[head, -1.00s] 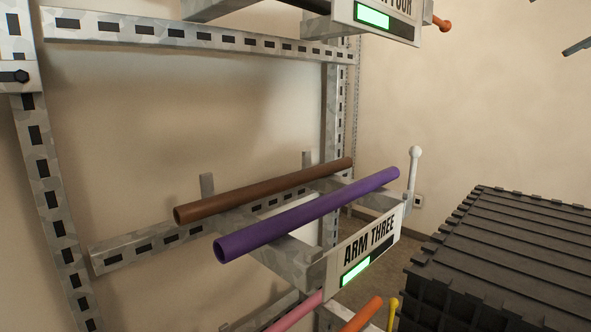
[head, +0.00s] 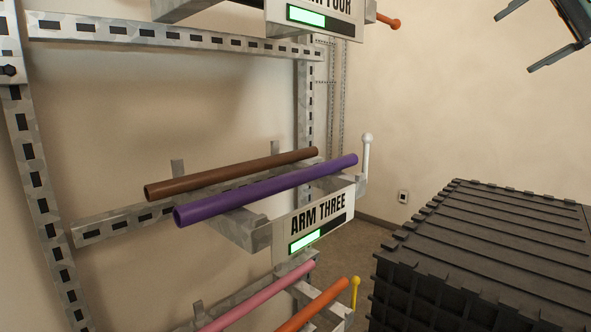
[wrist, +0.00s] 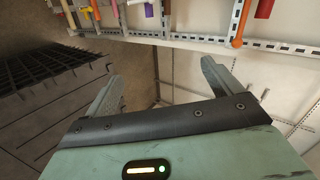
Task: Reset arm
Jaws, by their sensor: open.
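My gripper (head: 514,44) shows at the upper right of the head view, with its two fingers spread and nothing between them. It hangs in free air in front of the bare wall, above and behind the black ribbed box. In the wrist view my gripper (wrist: 160,72) is open and empty, its fingers apart on both sides. The rack (wrist: 190,42) runs along the top of that view, clear of the fingers. The rest of my arm is out of the head view.
The "ARM THREE" bracket (head: 318,222) carries a brown pipe (head: 235,173) and a purple pipe (head: 270,190). A white-knobbed lever (head: 366,155) rises beside it. Pink (head: 258,298) and orange (head: 312,304) pipes lie below. The black box (head: 490,235) fills the lower right.

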